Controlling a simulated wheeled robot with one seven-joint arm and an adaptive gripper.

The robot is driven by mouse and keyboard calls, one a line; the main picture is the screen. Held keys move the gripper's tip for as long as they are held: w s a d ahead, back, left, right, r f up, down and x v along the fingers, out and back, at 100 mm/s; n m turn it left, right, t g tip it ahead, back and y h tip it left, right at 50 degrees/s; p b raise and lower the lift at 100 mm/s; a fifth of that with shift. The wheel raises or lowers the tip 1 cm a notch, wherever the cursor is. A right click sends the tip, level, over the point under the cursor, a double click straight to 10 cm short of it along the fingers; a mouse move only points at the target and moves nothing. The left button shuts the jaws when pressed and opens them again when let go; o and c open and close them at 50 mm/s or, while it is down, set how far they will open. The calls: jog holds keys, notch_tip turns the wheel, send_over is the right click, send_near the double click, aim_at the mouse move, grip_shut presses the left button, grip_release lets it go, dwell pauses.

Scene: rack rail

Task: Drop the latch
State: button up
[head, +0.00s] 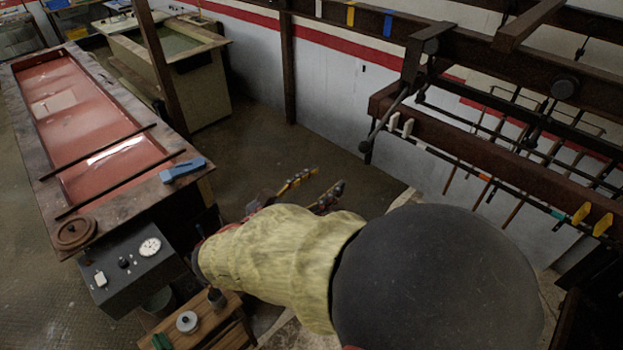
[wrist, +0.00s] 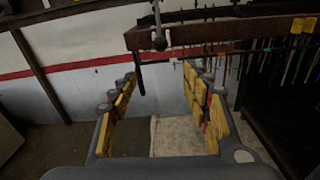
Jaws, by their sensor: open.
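The latch appears to be the dark lever (head: 390,112) on the rack, a slanted bar below a pivot, with a rounded end pointing down and left. In the wrist view a knob and bar (wrist: 159,40) sit at the rack beam, with a dark handle (wrist: 139,78) hanging just beyond my left fingertip. My gripper (head: 325,182) is open and empty, left of and lower than the lever in the head view. In the wrist view its yellow-padded fingers (wrist: 160,76) are spread wide, with wall and floor between them. I cannot tell the exact distance to the handle.
The rack's brown rail (head: 490,160) runs to the right with rods and hooks under it. A red-lined trough table (head: 95,125) stands at left, with a dark control box (head: 135,265) at its near end. A wooden stool (head: 205,325) is below.

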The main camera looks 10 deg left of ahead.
aim_at(360, 150)
jog(key=shift+n, duration=0.4)
jog(key=x, duration=0.4)
jog(key=r+x, duration=0.1)
jog(key=x, duration=0.9)
jog(key=shift+r+b, duration=0.35)
jog(key=shift+r, duration=0.05)
jog(key=c, duration=0.3)
jog(key=c, duration=0.7)
